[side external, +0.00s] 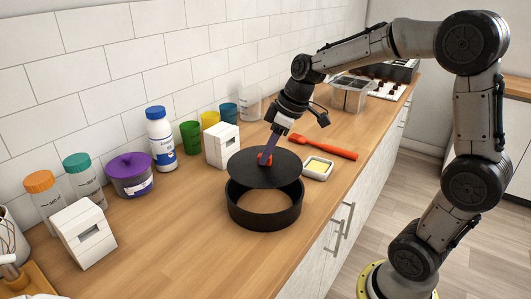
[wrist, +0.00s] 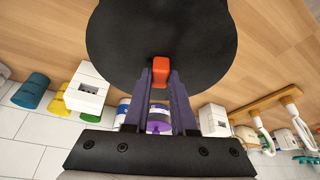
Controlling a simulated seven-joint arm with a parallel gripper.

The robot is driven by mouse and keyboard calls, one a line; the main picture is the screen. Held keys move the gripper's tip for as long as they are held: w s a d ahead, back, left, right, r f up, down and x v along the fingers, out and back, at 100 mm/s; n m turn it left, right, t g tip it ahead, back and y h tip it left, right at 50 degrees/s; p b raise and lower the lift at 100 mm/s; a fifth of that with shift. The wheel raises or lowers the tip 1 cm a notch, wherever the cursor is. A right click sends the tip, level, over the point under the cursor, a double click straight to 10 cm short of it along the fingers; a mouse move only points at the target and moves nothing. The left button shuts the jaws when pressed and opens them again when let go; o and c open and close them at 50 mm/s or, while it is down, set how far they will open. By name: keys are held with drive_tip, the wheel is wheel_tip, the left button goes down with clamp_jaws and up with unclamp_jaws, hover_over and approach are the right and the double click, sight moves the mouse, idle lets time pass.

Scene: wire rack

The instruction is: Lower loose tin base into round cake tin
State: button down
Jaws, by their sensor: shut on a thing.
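The loose tin base (side external: 262,176) is a flat black disc with a small red-orange block (side external: 265,159) standing on it as a handle. My gripper (side external: 267,154) is shut on this block, which shows between the two fingers in the wrist view (wrist: 160,72). The disc (wrist: 160,30) fills the top middle of the wrist view. The round cake tin (side external: 265,212) is a black open ring on the wooden counter. In the side view the disc is above the tin's rim and overlaps its far part, shifted toward the wall. The tin is not visible in the wrist view.
A white dish with a yellow block (side external: 318,167) and a red spatula (side external: 323,147) lie right of the tin. A white block stack (side external: 221,146) and a white bottle (side external: 160,138) stand behind it. The counter (side external: 170,240) left of the tin is clear.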

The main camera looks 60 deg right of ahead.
sight(272, 165)
drive_tip(key=shift+f, duration=3.1)
drive_tip(key=shift+f, duration=3.2)
idle(0.6)
drive_tip(key=shift+c, duration=1.7)
unclamp_jaws()
drive_tip(key=shift+r, duration=0.1)
